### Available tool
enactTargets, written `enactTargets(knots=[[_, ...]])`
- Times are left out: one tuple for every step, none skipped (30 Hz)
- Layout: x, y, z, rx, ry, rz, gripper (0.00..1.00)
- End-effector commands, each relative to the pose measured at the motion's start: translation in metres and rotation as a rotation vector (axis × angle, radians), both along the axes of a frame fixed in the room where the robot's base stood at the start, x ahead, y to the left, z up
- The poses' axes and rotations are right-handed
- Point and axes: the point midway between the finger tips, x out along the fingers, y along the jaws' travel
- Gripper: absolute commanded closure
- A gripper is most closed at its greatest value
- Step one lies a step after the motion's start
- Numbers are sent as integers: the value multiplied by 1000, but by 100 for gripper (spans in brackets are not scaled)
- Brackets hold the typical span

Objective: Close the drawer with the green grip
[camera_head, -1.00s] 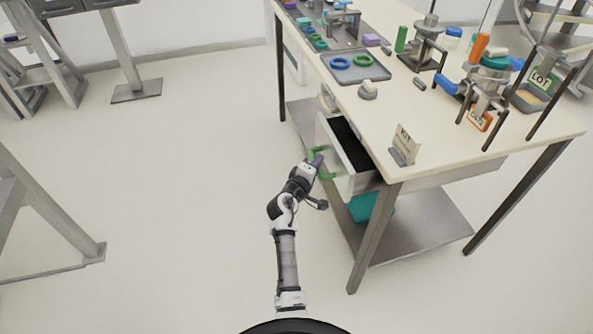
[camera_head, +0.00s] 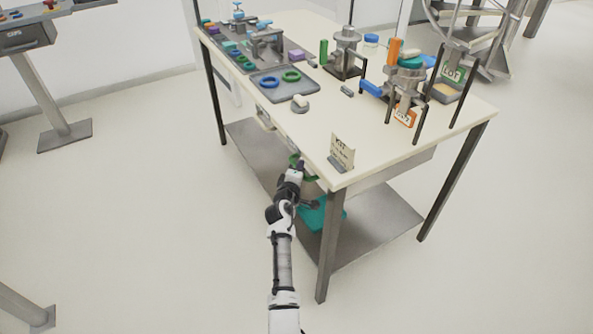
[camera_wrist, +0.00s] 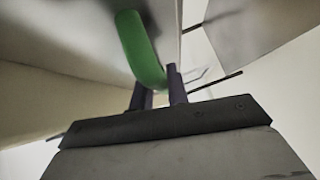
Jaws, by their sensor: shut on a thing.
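The drawer's green grip (camera_wrist: 140,50) shows large in the wrist view, curving down to my gripper (camera_wrist: 158,88). The two dark fingers are shut on it near its lower end. In the head view the green grip (camera_head: 308,176) is partly hidden by my gripper (camera_head: 297,166), under the table's near edge. The drawer front is mostly hidden behind my gripper. No open drawer interior shows, and the drawer looks pushed in under the tabletop; whether it is fully flush I cannot tell.
The table (camera_head: 345,110) holds a KIT card stand (camera_head: 342,152) above the drawer, a grey tray (camera_head: 284,84) with blue and green rings, and several fixtures. A teal bin (camera_head: 322,214) sits on the lower shelf (camera_head: 375,220) behind my arm.

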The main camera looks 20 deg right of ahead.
Motion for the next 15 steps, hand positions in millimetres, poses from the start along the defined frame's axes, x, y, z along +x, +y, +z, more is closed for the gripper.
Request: enactTargets(knots=[[0,-3,3,-2,-4,-5,100],[1,-4,3,-1,-4,-5,100],[1,-4,3,-1,-4,-5,100],[1,-4,3,-1,-5,-5,100],[1,-4,3,-1,-5,-5,100],[1,-4,3,-2,-5,-6,81],[1,-4,4,-2,-5,-6,77],[1,-4,4,-2,-5,-6,73],[1,-4,3,-2,-5,-6,68],[1,-4,3,-1,-4,-5,64],[0,-4,3,-1,-4,-5,62],[1,-3,3,-1,-4,-5,62],[0,-3,3,-1,-4,-5,62],[0,-3,3,0,-4,-4,62],[0,-3,2,0,-4,-4,62]])
